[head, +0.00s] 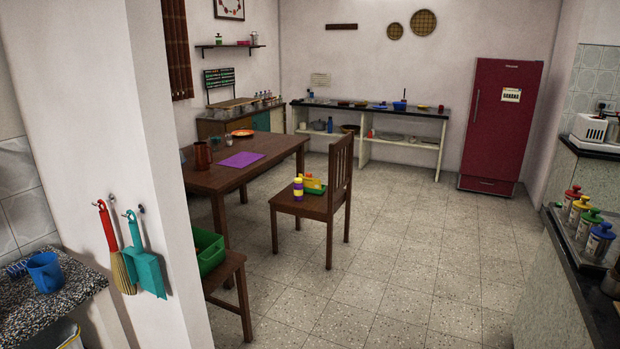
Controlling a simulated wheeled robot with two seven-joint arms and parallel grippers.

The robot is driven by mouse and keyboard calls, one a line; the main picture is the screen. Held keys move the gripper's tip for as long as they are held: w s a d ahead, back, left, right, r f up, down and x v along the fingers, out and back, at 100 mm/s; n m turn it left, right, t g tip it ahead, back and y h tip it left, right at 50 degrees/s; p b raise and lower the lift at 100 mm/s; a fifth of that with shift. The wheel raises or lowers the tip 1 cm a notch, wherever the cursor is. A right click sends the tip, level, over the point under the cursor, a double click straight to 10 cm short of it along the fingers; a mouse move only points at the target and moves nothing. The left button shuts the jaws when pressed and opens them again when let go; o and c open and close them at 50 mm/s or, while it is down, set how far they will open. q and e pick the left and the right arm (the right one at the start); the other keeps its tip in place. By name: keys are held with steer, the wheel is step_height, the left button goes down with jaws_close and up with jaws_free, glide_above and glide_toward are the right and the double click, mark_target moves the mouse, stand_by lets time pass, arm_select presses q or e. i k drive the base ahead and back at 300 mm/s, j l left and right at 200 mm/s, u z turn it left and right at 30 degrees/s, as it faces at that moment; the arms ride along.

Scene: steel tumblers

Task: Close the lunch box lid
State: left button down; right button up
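No gripper of mine shows in the head view. I cannot pick out a lunch box with certainty. A small green and yellow item (314,186) sits on the seat of the wooden chair (300,207). It could be a box, but it is too small to tell whether it has a lid or how the lid stands. A yellow and purple bottle (298,189) stands next to it on the seat.
The dining table (205,181) has a purple mat (241,159) and a copper jug (203,155). A wall juts out at left; a counter (590,270) is at right. The tiled floor (420,240) between is clear.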

mark_target(316, 183)
steer(key=z, duration=0.15)
steer(key=i, duration=5.15)
steer(key=u, duration=0.4)
